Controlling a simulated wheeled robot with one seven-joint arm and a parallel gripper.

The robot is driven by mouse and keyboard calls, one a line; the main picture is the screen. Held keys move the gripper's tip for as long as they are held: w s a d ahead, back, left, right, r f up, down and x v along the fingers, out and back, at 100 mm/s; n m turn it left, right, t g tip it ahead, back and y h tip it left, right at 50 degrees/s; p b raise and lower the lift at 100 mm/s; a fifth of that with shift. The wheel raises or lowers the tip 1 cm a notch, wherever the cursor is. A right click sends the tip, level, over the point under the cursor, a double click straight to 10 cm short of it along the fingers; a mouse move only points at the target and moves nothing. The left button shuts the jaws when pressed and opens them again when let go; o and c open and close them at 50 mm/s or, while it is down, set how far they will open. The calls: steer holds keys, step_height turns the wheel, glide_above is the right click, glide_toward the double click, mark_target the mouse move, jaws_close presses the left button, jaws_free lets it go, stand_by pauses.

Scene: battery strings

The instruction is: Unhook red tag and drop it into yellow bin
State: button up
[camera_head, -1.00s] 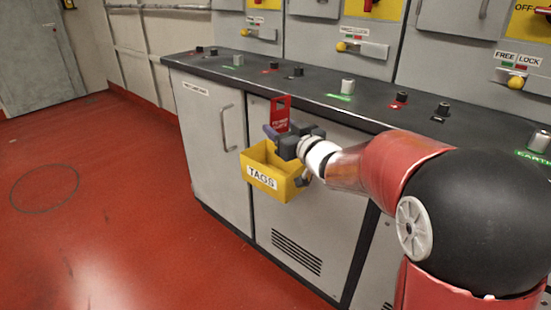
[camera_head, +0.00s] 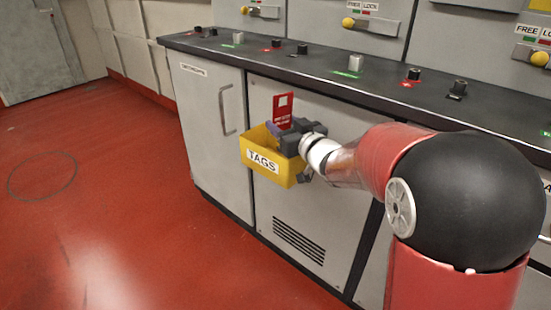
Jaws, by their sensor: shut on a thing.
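The red tag (camera_head: 283,107) is a flat upright plate with a square hole near its top and pale print lower down. My gripper (camera_head: 275,130) is shut on the tag's lower part, and the tag stands up above the fingers. The yellow bin (camera_head: 247,159) is labelled TAGS and sits at the front of the grey cabinet. The gripper and tag are at the bin's rim or just above it; the tag's lower end is hidden by the gripper and bin. Whether the gripper touches the bin I cannot tell.
The dark counter (camera_head: 330,77) runs above the cabinet, with several knobs and posts on top. Grey panels with yellow-knobbed handles (camera_head: 348,22) stand behind it. My arm covers the right side of the view. The red floor (camera_head: 110,200) at left is clear.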

steer(key=o, duration=1)
steer(key=shift+o, duration=0.2)
steer(key=v, duration=0.8)
steer(key=shift+b, duration=0.35)
steer(key=shift+r, duration=0.1)
